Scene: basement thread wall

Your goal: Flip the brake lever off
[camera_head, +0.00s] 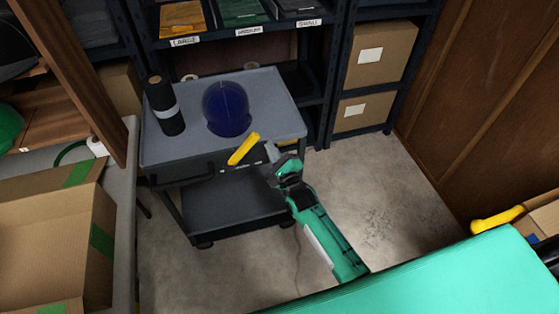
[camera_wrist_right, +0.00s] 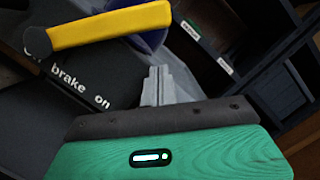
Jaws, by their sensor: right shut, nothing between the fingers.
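The yellow brake lever (camera_head: 243,149) is on the front edge of a grey cart (camera_head: 292,124), tilted up to the right. In the right wrist view the lever (camera_wrist_right: 112,25) runs from a dark pivot at the left to the upper right, above white lettering that reads "brake on" (camera_wrist_right: 80,88). More lettering by the pivot is partly hidden. My right gripper (camera_head: 270,153) is just right of the lever in the head view. Its grey fingers (camera_wrist_right: 157,84) are shut and empty, below the lever's free end in the wrist view, apparently apart from it. My left gripper is out of view.
The cart top carries a dark blue dome-shaped object (camera_head: 227,108) and a black roll (camera_head: 165,106). Shelves with cardboard boxes (camera_head: 379,55) stand behind. An open cardboard box (camera_head: 50,240) is at the left. The floor (camera_head: 385,180) right of the cart is clear.

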